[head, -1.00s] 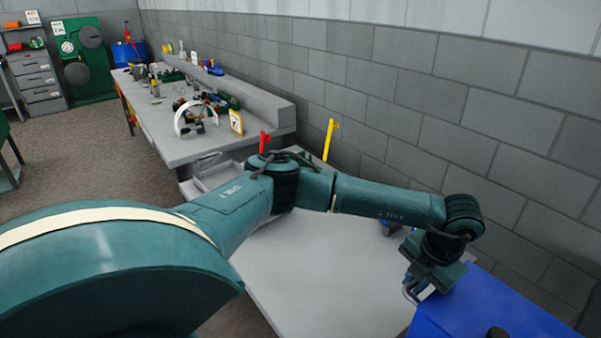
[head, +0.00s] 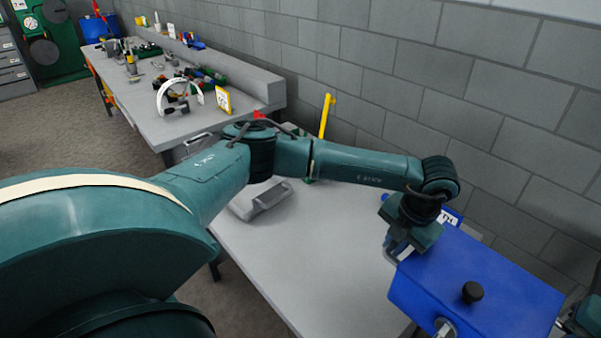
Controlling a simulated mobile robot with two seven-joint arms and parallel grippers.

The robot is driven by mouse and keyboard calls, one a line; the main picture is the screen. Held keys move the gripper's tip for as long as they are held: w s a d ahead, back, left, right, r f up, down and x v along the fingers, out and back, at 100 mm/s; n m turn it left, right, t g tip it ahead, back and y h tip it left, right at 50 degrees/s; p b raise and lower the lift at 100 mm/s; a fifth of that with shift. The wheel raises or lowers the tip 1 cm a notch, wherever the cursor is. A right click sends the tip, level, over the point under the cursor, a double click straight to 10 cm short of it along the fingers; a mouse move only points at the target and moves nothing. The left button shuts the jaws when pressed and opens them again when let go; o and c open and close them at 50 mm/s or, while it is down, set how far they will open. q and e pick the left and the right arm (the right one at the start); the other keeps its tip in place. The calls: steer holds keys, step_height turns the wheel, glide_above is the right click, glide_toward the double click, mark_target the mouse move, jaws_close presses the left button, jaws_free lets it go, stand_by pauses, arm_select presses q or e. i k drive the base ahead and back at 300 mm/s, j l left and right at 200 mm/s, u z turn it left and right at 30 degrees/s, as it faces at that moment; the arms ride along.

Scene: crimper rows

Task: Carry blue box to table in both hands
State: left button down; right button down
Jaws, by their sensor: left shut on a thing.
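The blue box (head: 480,284) has a lid with a black knob and a metal latch on its front. It is at the lower right of the head view, by the right end of a grey table (head: 290,265). My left gripper (head: 394,252) is shut on the box's left side, at what looks like a handle. Part of my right gripper (head: 577,318) shows at the right edge, close to the box's right end; its fingers are not clear. The box's underside is hidden, and I cannot tell if it touches the table.
A grey tool-like object (head: 262,200) lies on the table behind my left arm, and a yellow upright piece (head: 326,116) stands at its back. A cluttered workbench (head: 165,128) is at the far left. A block wall (head: 450,90) runs behind. The table's middle is clear.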

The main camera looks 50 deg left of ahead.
mark_target(336, 264)
steer(key=j, duration=1.5)
